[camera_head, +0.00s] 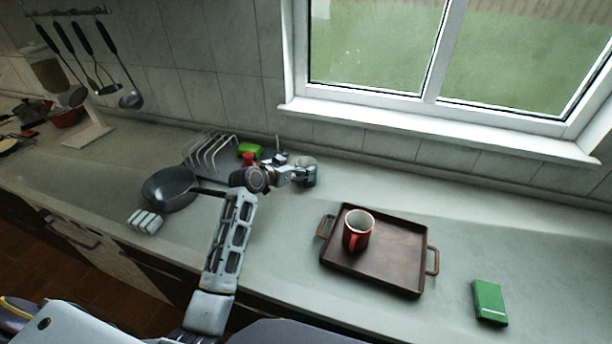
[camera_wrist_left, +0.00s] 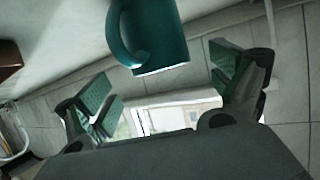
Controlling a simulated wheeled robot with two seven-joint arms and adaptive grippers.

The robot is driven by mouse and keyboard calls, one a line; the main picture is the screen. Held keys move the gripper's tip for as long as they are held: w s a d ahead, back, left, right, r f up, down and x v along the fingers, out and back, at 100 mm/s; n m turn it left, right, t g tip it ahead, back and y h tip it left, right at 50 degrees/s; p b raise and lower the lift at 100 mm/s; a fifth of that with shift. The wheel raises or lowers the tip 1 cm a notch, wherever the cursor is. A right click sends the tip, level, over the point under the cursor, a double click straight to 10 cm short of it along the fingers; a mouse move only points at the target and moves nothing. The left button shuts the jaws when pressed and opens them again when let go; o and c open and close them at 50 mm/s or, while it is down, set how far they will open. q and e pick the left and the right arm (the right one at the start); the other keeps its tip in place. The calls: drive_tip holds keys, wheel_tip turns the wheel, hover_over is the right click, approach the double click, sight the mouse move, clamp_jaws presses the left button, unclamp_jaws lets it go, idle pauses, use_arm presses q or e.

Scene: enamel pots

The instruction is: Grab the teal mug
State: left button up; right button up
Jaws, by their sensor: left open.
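The teal mug (camera_head: 308,171) stands on the counter near the back wall, left of the tray. My left gripper (camera_head: 297,174) is right beside it and partly covers it in the head view. In the left wrist view the teal mug (camera_wrist_left: 165,38) shows at the top, with its handle at its left. My left gripper's two fingers (camera_wrist_left: 163,78) are spread apart, one to each side, and the mug lies ahead of the gap. I see no finger closed on it. My right gripper is not in view.
A dark tray (camera_head: 400,278) holding a red mug (camera_head: 357,232) is to the right. A green box (camera_head: 489,302) lies farther right. A dark pan (camera_head: 168,190), a wire rack (camera_head: 208,152) and a green item (camera_head: 249,149) are left of the gripper. The counter's right back is clear.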

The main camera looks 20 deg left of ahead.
sight(312, 161)
use_arm(q)
drive_tip(key=shift+w+d+f, duration=0.2)
drive_tip(key=shift+w, duration=0.4)
drive_tip(key=shift+x, duration=1.65)
drive_tip(key=shift+w+d+f, duration=0.1)
drive_tip(key=shift+w, duration=0.1)
drive_tip(key=c, duration=1.3)
drive_tip(key=shift+r, duration=0.4)
wheel_tip(312, 161, up, 9)
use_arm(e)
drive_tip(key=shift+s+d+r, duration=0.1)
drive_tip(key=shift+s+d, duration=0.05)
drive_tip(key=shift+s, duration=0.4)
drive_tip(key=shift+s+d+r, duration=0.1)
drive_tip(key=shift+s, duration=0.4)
